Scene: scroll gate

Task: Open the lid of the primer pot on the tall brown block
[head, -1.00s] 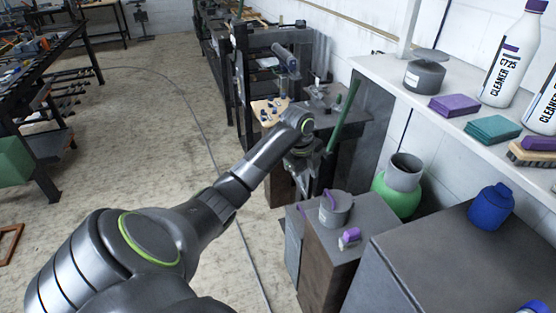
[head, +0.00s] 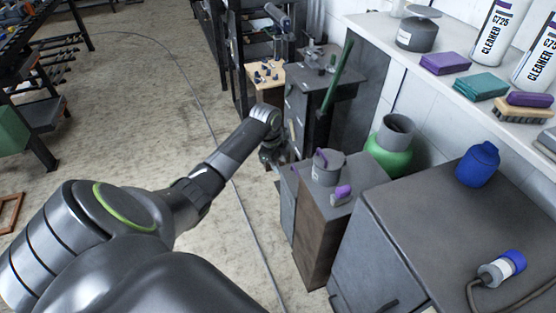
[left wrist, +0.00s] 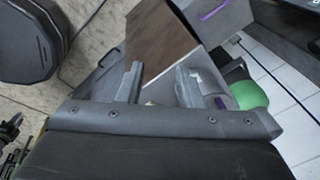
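The primer pot (head: 326,170) is a grey round pot with a purple handle on top. It stands on the grey top of the tall brown block (head: 322,235), and its lid looks shut. A small grey piece with a purple end (head: 341,195) lies beside it. My left gripper (head: 281,163) is left of the pot, low by the block's left side, partly hidden by its own wrist. In the left wrist view its two fingers (left wrist: 160,85) are apart with nothing gripped between them. The block's brown side (left wrist: 158,38) shows beyond them. My right gripper is not in view.
A green container with a grey collar (head: 388,150) stands behind the block. A grey cabinet (head: 400,215) with a blue jar (head: 478,164) is at right. A shelf (head: 385,45) holds bottles and sponges. Open floor (head: 130,130) lies left.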

